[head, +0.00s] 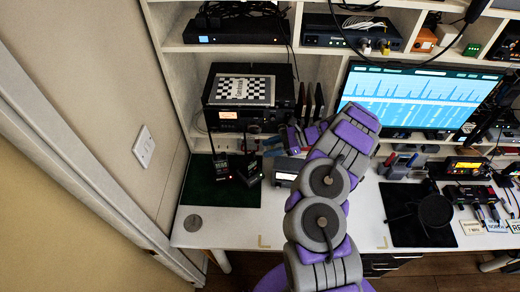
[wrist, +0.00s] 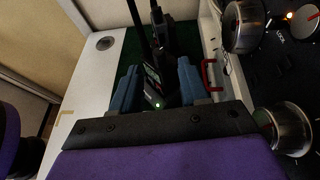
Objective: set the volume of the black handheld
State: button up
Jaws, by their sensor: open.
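In the head view, two dark handheld radios stand on the green mat at the left: one with a long antenna (head: 221,167) and a second one (head: 250,173) to its right. Both look dark, so I cannot tell by colour which is the black handheld. My gripper (head: 271,147) is above and to the right of them in the head view. In the wrist view, my gripper (wrist: 158,82) has its blue fingers apart. A handheld with a small screen and a green light (wrist: 153,88) shows between them, and I cannot tell if they touch it. No volume knob is clear.
The green mat (head: 200,190) lies on the white desk (head: 225,228), with a grey disc (head: 193,223) in front. A black radio unit with a checkered book (head: 240,90) stands behind. Large metal knobs (wrist: 242,26) and a red handle (wrist: 211,74) are close right of my gripper.

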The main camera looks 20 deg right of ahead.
jog(key=p+v, duration=0.1)
jog(key=v, duration=1.1)
jog(key=shift+f, duration=0.1)
